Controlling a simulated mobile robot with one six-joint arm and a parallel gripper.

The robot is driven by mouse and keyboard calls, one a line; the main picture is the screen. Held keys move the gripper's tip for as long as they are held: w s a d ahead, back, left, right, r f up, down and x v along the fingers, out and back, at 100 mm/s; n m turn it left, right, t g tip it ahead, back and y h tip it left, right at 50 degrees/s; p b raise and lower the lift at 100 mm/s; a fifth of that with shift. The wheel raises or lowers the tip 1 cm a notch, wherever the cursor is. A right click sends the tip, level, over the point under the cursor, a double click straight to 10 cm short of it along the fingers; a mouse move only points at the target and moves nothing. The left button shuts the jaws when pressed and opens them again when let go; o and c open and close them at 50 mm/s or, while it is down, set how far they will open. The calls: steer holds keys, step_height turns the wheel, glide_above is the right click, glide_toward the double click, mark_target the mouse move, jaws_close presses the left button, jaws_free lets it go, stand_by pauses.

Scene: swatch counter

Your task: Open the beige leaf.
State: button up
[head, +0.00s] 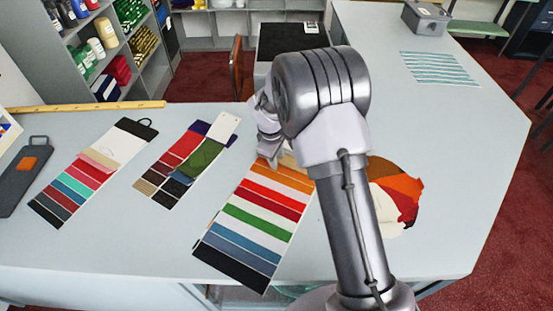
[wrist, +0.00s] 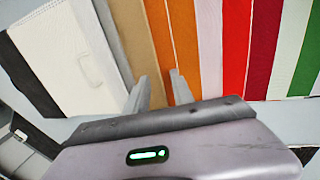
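The swatch card (head: 258,219) in the middle of the counter has many coloured stripes. Its beige leaf (wrist: 134,32) shows in the wrist view as a tan strip between a grey strip and the orange ones. In the head view only a bit of the beige leaf (head: 291,160) shows beside my arm. My gripper (wrist: 159,75) is open, with a gap between its two fingers. The fingertips are over the border of the beige and orange strips. I cannot tell whether they touch the card. In the head view my gripper (head: 269,160) is partly hidden by my wrist.
Another swatch card (head: 90,172) and one with a green leaf (head: 203,160) lie to the left. A yellow ruler (head: 85,108) lies along the back edge. A fan of coloured pieces (head: 402,190) lies right of my arm. The counter's right part is mostly clear.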

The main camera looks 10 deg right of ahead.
steer(key=shift+c, duration=0.2)
jaws_close()
stand_by(1.3)
